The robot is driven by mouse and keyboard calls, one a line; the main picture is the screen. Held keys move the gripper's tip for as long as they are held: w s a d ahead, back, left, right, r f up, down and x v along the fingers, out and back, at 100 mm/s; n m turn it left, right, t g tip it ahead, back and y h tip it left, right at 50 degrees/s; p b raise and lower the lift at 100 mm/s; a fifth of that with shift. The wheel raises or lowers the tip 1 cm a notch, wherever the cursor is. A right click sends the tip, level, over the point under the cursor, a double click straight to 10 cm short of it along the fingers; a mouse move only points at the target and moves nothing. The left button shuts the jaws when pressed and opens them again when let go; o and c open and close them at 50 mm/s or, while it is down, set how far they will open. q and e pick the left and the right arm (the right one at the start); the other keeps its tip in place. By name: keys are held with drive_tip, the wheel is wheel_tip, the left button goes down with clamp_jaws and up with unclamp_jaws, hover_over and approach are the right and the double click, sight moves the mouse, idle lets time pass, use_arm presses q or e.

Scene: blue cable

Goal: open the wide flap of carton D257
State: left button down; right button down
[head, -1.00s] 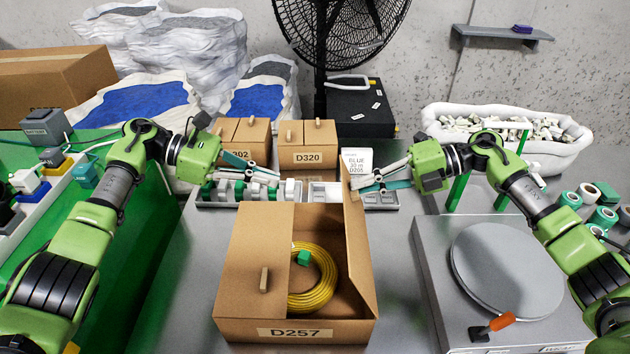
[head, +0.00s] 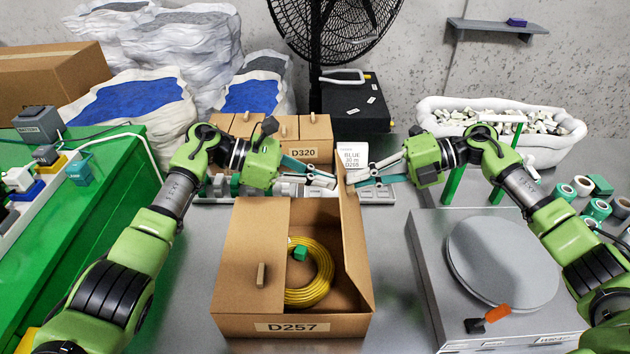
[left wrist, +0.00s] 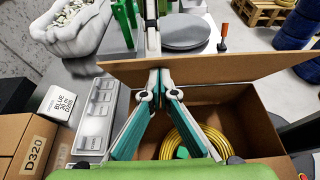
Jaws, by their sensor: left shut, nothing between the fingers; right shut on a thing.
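Carton D257 (head: 290,326) stands on the table. Its left flap (head: 250,240) lies flat over the left part of the opening, with a small tab (head: 261,275) on it. Its right flap (head: 352,235) stands up. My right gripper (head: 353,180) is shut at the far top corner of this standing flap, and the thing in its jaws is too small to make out. My left gripper (head: 333,181) is shut and empty, just left of that corner. In the left wrist view its fingertips (left wrist: 158,88) are close to the standing flap (left wrist: 220,68). A yellow cable coil (head: 326,275) with a green piece lies inside.
Carton D320 (head: 302,150) and a white label card (head: 352,157) stand behind, near a grey sectioned tray (head: 379,193). A grey device with a round plate (head: 500,262) is at right. A green bench (head: 100,220) is at left.

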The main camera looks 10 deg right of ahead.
drive_tip(key=shift+f, duration=0.15)
drive_tip(key=shift+s+a, duration=0.1)
use_arm(q)
drive_tip(key=shift+s+d+r, duration=0.15)
drive_tip(key=shift+d+r, duration=0.15)
drive_tip(key=shift+d, duration=0.2)
drive_tip(key=shift+s+d+r, duration=0.15)
drive_tip(key=shift+d+r, duration=0.1)
drive_tip(key=shift+d, duration=0.25)
use_arm(e)
drive_tip(key=c, duration=2.2)
unclamp_jaws()
drive_tip(key=shift+a, duration=0.1)
drive_tip(key=shift+o, duration=0.2)
